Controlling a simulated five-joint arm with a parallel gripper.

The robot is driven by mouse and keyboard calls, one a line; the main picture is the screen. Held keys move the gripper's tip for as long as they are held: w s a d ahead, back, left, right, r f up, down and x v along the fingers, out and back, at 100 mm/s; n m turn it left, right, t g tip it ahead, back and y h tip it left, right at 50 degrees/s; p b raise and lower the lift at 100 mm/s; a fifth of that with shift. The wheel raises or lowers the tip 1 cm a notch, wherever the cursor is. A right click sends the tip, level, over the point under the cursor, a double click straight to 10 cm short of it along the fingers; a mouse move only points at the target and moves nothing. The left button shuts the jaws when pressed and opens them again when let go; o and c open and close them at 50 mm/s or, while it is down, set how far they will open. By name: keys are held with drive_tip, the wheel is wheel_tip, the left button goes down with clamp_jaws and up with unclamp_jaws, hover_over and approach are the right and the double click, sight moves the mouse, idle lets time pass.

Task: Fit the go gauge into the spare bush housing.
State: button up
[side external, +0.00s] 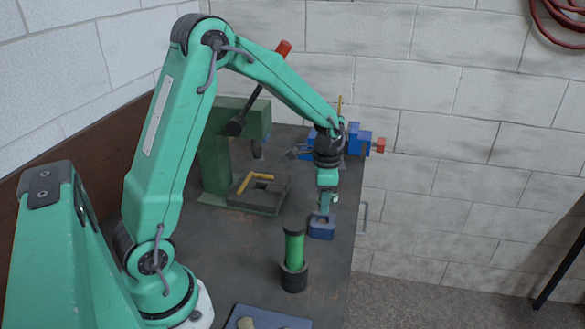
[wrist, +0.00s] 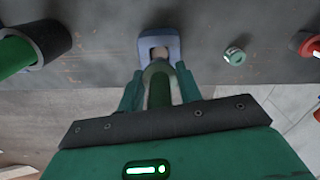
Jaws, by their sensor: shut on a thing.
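My gripper (side external: 323,210) points down over a small blue block, which I take for the spare bush housing (side external: 321,230). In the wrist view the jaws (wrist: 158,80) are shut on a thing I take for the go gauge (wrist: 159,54). Its pale tan end shows beyond the fingertips, over the opening of the blue housing (wrist: 145,45). The jaws hide most of the gauge. I cannot tell whether its end is inside the opening or just above it.
A green cylinder (side external: 294,250) stands in a dark round holder (side external: 293,278) nearby. A small green ring (wrist: 235,56) lies beside the housing. A green press (side external: 215,150), a blue vise (side external: 357,140) and a blue tray (side external: 265,318) stand around. The bench edge is close on the right.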

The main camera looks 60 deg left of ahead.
drive_tip(key=shift+f, duration=1.05)
drive_tip(key=shift+f, duration=1.05)
idle(1.1)
drive_tip(key=o, duration=1.1)
wheel_tip(320, 180, up, 8)
drive_tip(key=shift+f, duration=0.25)
drive_tip(key=shift+r, duration=0.2)
